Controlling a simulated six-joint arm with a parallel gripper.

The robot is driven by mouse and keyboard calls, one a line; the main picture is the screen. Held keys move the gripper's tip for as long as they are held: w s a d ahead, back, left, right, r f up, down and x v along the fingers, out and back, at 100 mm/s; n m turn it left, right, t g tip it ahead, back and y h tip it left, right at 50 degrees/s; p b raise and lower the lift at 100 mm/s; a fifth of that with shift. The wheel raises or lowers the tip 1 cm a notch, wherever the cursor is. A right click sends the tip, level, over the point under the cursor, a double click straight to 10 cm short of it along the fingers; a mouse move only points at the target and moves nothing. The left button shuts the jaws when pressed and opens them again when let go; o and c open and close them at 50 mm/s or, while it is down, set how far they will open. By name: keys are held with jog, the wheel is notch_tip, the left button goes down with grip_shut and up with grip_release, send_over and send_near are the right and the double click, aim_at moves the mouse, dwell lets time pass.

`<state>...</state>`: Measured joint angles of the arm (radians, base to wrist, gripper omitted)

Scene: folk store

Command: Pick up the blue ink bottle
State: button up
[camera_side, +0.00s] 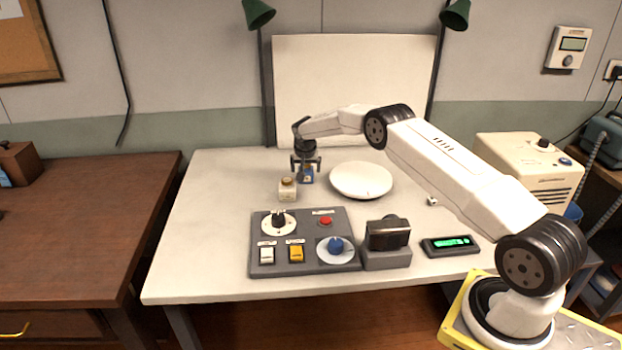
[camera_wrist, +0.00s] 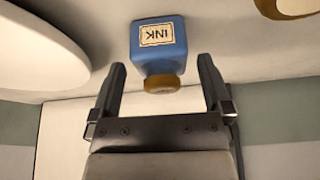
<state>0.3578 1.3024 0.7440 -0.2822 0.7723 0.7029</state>
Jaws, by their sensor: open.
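The blue ink bottle (camera_side: 307,176) stands on the white table, left of the round white disc. In the wrist view the blue ink bottle (camera_wrist: 158,50) appears upside down, with a cream INK label and a brown-gold cap. My gripper (camera_side: 306,168) is right above and around the top of the bottle in the side view, partly hiding it. In the wrist view my gripper (camera_wrist: 160,75) is open, with one finger on each side of the cap and a gap on both sides. The fingers do not appear to touch the bottle.
A round white disc (camera_side: 361,180) lies to the right. A grey control panel (camera_side: 303,243) with knobs and buttons is in front. A white backboard (camera_side: 354,75) stands behind.

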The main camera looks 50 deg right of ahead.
jog(key=shift+x, duration=1.25)
jog(key=c, duration=1.2)
jog(key=shift+r, duration=0.15)
